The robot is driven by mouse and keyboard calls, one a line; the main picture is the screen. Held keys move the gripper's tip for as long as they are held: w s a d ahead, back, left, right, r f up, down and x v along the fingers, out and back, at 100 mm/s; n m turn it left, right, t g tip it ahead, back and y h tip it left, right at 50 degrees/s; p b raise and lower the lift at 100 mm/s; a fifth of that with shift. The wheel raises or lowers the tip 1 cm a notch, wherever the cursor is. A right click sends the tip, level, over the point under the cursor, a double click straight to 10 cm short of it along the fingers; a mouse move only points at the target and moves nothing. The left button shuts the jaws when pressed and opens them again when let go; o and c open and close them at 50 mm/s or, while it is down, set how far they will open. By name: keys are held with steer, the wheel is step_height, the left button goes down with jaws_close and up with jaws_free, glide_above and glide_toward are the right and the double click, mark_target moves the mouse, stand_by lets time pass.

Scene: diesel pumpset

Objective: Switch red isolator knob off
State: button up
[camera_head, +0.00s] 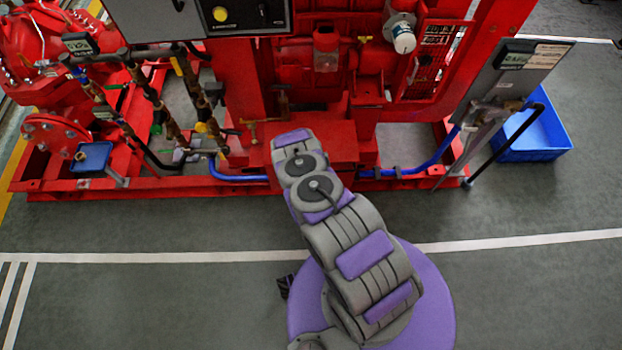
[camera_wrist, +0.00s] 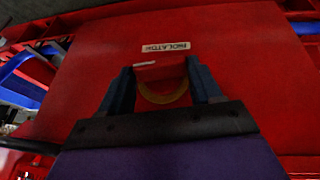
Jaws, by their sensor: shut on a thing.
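The red isolator knob (camera_wrist: 160,75) sits on a red panel (camera_wrist: 90,75) in the wrist view, with a yellowish ring along its near side. A white label reading ISOLATOR (camera_wrist: 166,47) is just beyond it. My gripper (camera_wrist: 160,68) has one dark blue finger on each side of the knob and is shut on it. The fingers partly hide the knob's sides, and its exact turn angle is hard to read. In the head view my arm reaches forward to the red pumpset (camera_head: 335,140), and the knob cannot be made out there.
A grey control panel (camera_head: 240,15) with a yellow button is at the top. Pipes and hoses (camera_head: 160,110) stand at the left. A tilted grey panel (camera_head: 510,75) and a blue bin (camera_head: 535,130) are at the right. The floor (camera_head: 520,290) in front is clear.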

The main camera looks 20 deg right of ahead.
steer(key=o, duration=1.1)
steer(key=shift+a, duration=0.1)
steer(key=shift+c, duration=0.2)
steer(key=shift+r, duration=0.2)
steer(key=p+v, duration=0.4)
steer(key=v, duration=1.3)
steer(key=shift+p, duration=0.35)
steer(key=shift+a, duration=0.1)
